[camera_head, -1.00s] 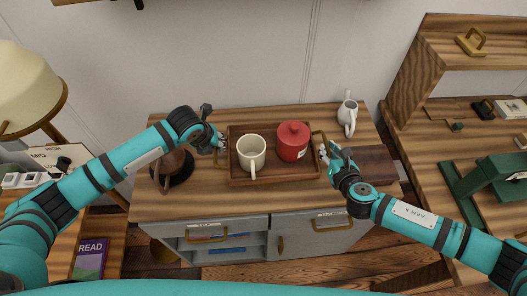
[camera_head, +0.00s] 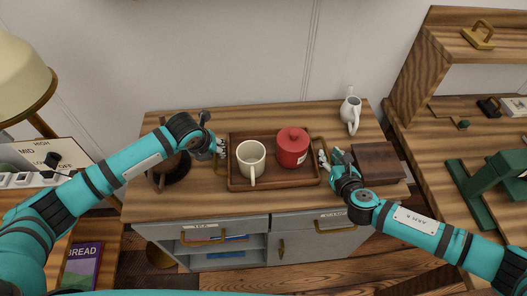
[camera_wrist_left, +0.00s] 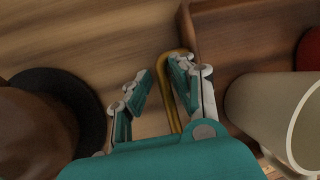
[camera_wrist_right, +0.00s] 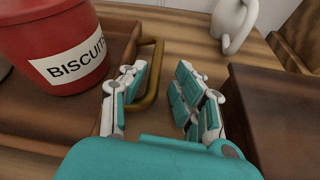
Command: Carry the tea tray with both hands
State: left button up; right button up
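The brown wooden tea tray (camera_head: 275,178) rests on the cabinet top. It holds a cream mug (camera_head: 251,158) and a red canister (camera_head: 292,147), labelled "BISCUI…" in the right wrist view (camera_wrist_right: 58,45). My left gripper (camera_head: 220,150) is at the tray's left end. In the left wrist view, its fingers (camera_wrist_left: 158,90) are apart, with the brass left handle (camera_wrist_left: 172,95) between them, close to the right finger. My right gripper (camera_head: 326,160) is at the right end. In the right wrist view, its fingers (camera_wrist_right: 160,90) are apart, with the brass right handle (camera_wrist_right: 152,88) close to the left finger.
A dark brown pot (camera_head: 172,168) stands just left of my left gripper. A dark wooden box (camera_head: 380,163) sits close beside my right gripper. A white jug (camera_head: 350,112) stands at the back right. Shelves (camera_head: 440,60) rise on the right, and a lamp (camera_head: 20,75) stands at left.

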pick_arm(q)
jog(key=shift+o, duration=0.3)
jog(key=shift+d, duration=0.2)
pick_arm(e)
jog(key=shift+a, duration=0.2)
pick_arm(q)
jog(key=shift+r, duration=0.2)
pick_arm(e)
jog(key=shift+s+r, duration=0.1)
pick_arm(q)
jog(key=v, duration=1.1)
jog(key=shift+s+a+r, duration=0.2)
jog(key=shift+r, duration=0.05)
pick_arm(e)
jog(key=v, duration=1.2)
